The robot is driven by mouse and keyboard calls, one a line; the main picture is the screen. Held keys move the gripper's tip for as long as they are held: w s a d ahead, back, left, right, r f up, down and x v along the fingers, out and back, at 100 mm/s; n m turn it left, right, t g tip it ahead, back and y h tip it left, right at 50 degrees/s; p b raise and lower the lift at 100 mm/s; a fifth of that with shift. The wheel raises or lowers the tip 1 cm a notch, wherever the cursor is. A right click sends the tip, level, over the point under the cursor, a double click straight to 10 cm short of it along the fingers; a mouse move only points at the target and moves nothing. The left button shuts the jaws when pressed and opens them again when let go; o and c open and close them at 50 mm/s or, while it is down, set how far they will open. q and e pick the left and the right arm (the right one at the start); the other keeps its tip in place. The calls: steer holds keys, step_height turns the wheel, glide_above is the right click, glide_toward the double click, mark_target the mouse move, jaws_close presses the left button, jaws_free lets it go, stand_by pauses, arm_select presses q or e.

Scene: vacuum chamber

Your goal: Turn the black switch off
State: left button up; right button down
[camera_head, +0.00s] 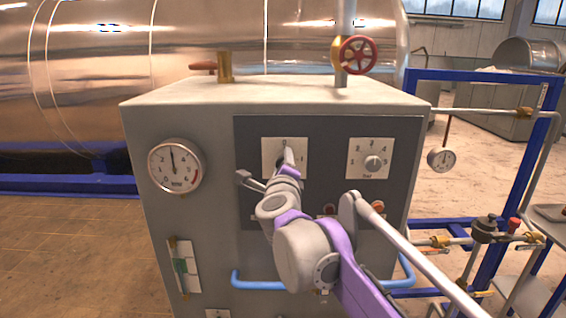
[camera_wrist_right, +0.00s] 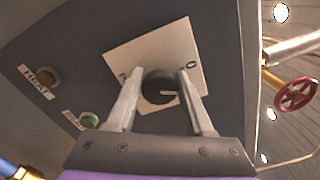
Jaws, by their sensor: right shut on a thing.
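The black switch (camera_wrist_right: 159,88) is a round dark knob on a white square plate (camera_wrist_right: 128,58), which also shows on the cabinet's dark panel in the head view (camera_head: 270,146). My left gripper is not in view.
A second white plate with a grey knob (camera_head: 373,162) sits to the right on the panel. A round gauge (camera_head: 175,166) is at the left. A blue handrail (camera_head: 255,285) crosses the cabinet's lower front. A red valve wheel (camera_head: 357,55) stands above the cabinet.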

steer(key=n, duration=0.5)
steer(key=shift+f, duration=0.1)
steer(key=shift+n, duration=0.4)
steer(key=shift+c, duration=1.6)
jaws_free()
steer(key=s+b, duration=0.1)
steer(key=s, duration=0.9)
steer(key=shift+s, duration=0.4)
